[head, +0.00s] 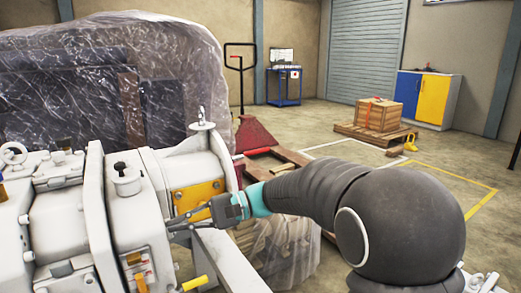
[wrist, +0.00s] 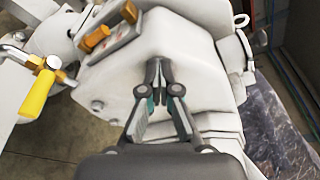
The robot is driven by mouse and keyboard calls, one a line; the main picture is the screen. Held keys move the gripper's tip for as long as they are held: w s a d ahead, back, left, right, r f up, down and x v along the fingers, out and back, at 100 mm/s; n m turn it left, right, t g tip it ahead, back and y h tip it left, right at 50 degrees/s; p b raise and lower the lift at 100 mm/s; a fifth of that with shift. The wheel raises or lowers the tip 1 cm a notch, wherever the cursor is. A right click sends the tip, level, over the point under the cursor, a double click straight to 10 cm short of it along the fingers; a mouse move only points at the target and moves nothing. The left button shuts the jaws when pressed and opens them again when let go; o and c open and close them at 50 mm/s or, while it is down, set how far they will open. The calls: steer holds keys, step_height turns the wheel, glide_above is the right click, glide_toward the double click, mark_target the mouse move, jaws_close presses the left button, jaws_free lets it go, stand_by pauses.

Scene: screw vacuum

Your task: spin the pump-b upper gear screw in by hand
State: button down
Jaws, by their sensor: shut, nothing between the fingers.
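The white pump housing (head: 140,210) fills the left of the head view. It also fills the upper middle of the wrist view (wrist: 195,60). My gripper (head: 170,226) reaches in from the right, its fingertips close to the housing's side. In the wrist view my gripper (wrist: 160,68) is shut with nothing visible between the tips, which point at the white face. Whether they touch it I cannot tell. I cannot make out the upper gear screw; it may be hidden behind the fingertips. A bolt head (wrist: 97,105) shows on the same face, left of the fingers.
A yellow-handled valve (wrist: 38,93) sticks out at left in the wrist view. A yellow plate (head: 198,195) lies just above my gripper. A plastic-wrapped load (head: 120,80) and a red pallet jack (head: 253,135) stand behind. Open floor lies at the back right.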

steer(key=shift+w+a+r+p, duration=0.2)
steer(key=shift+w+r+p, duration=0.2)
steer(key=shift+r+p, duration=0.15)
stand_by(0.4)
steer(key=shift+r, duration=0.15)
steer(key=v, duration=0.3)
steer(key=p+v, duration=0.1)
steer(key=v, duration=0.2)
steer(key=shift+w+a, duration=0.15)
steer(key=shift+w, duration=0.25)
stand_by(0.3)
steer(key=s+a+f+b, duration=0.1)
steer(key=s+a+b, duration=0.2)
steer(key=a+b, duration=0.2)
steer(key=shift+s+f, duration=0.25)
steer(key=shift+f, duration=0.15)
stand_by(0.4)
